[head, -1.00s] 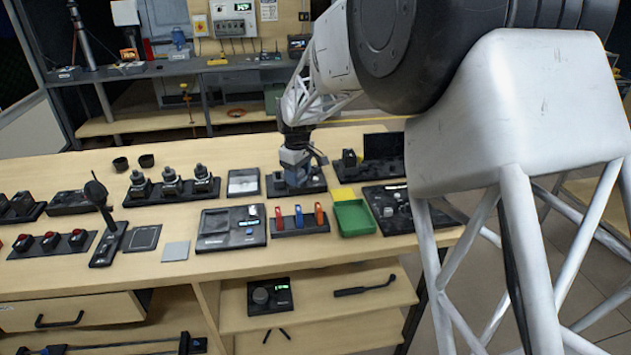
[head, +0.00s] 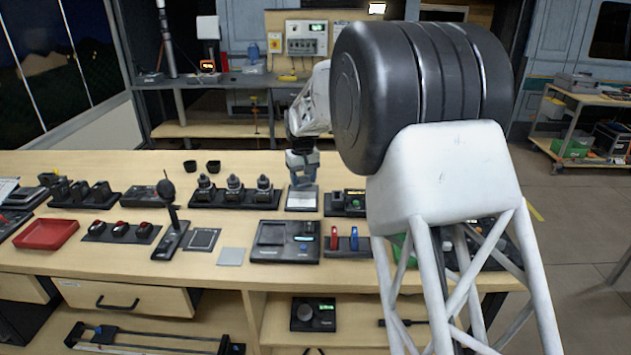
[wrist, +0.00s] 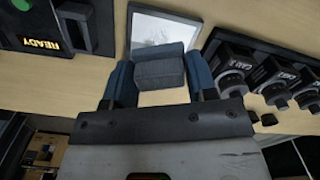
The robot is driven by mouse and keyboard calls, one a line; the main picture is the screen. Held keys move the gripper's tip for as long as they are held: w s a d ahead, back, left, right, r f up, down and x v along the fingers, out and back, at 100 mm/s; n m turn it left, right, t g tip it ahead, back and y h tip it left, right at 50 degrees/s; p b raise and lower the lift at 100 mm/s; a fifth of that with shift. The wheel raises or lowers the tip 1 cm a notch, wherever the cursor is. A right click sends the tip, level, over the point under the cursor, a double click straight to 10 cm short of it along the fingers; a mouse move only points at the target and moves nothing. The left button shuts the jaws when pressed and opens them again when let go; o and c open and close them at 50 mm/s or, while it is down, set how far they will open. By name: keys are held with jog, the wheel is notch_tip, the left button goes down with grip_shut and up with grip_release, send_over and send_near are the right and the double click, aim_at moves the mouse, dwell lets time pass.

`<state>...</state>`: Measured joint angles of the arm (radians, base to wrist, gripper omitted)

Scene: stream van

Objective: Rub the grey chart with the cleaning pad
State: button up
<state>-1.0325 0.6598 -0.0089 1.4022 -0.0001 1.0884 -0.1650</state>
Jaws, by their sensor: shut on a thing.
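My gripper (head: 302,178) is over the bench, at a dark-framed plate with a pale grey face (head: 301,201), which I take for the grey chart. In the wrist view its blue fingers (wrist: 159,76) are shut on a dark grey block, the cleaning pad (wrist: 158,70). The plate also shows in the wrist view (wrist: 150,27), just beyond the pad, with smudgy marks on its face. The pad overlaps the plate's near edge in that view; I cannot tell whether they touch. In the head view the fingers hide most of the pad.
A black stand with a lit display (head: 349,204) is right of the plate; a row of knobbed units (head: 234,195) is left of it. A black device (head: 286,241) lies in front. A plain grey square (head: 231,257) and a dark framed panel (head: 203,240) lie front left.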

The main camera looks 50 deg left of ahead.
jog(key=shift+s+a, duration=0.2)
jog(key=shift+a, duration=0.25)
